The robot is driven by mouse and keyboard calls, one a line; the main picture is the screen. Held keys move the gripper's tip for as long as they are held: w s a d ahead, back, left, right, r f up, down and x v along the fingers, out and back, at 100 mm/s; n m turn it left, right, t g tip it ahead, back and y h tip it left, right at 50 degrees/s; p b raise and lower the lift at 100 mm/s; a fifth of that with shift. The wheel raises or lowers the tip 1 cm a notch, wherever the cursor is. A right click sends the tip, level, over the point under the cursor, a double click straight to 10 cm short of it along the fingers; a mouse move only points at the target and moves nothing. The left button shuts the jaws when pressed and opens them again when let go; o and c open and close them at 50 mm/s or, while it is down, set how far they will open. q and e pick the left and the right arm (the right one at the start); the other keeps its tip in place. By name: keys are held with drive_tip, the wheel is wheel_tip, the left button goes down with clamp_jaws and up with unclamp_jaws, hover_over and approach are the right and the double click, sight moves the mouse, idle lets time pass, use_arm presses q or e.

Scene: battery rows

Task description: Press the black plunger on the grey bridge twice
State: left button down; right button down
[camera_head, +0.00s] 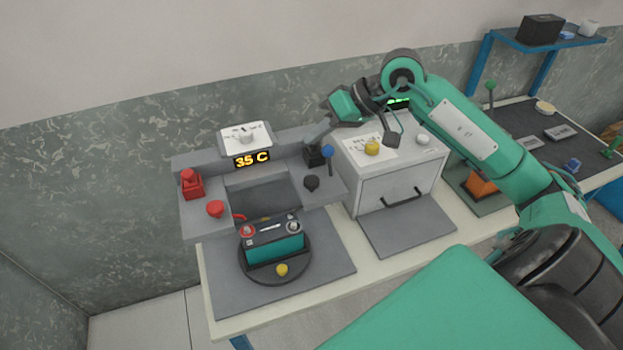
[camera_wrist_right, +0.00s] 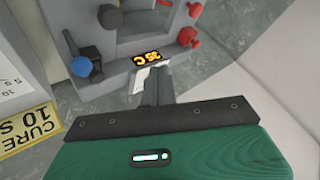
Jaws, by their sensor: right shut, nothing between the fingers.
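The grey bridge (camera_head: 185,163) stands at the back left of the bench; part of it also shows in the right wrist view (camera_wrist_right: 125,68). The black plunger (camera_head: 312,184) is a round black knob on the bridge's right arm, and it shows near the top of the right wrist view (camera_wrist_right: 108,15). My right gripper (camera_head: 309,142) is shut and empty, with its fingers pointing down-left above the bridge's back right part. It is apart from the plunger. In the right wrist view its fingers (camera_wrist_right: 157,72) point towards the display. My left gripper is not in view.
A black block (camera_head: 314,156) and a blue-knobbed lever (camera_head: 327,151) stand behind the plunger. Red knobs (camera_head: 215,209) are on the bridge's left. A white dial box (camera_head: 245,138) sits above the "35 C" display (camera_head: 252,159). A battery (camera_head: 275,249) stands in front; a cabinet (camera_head: 400,190) is right.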

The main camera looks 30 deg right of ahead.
drive_tip(key=shift+f, duration=0.1)
idle(0.3)
hover_over(317, 180)
wheel_tip(317, 180, down, 6)
drive_tip(key=shift+s+f+p, duration=0.1)
drive_tip(key=shift+p, duration=0.2)
drive_tip(key=shift+f+b, duration=0.55)
drive_tip(key=shift+b, duration=0.45)
drive_tip(key=shift+f+b, duration=0.65)
drive_tip(key=shift+b, duration=0.35)
idle(0.4)
drive_tip(key=shift+f+b, duration=0.45)
drive_tip(key=shift+b, duration=0.7)
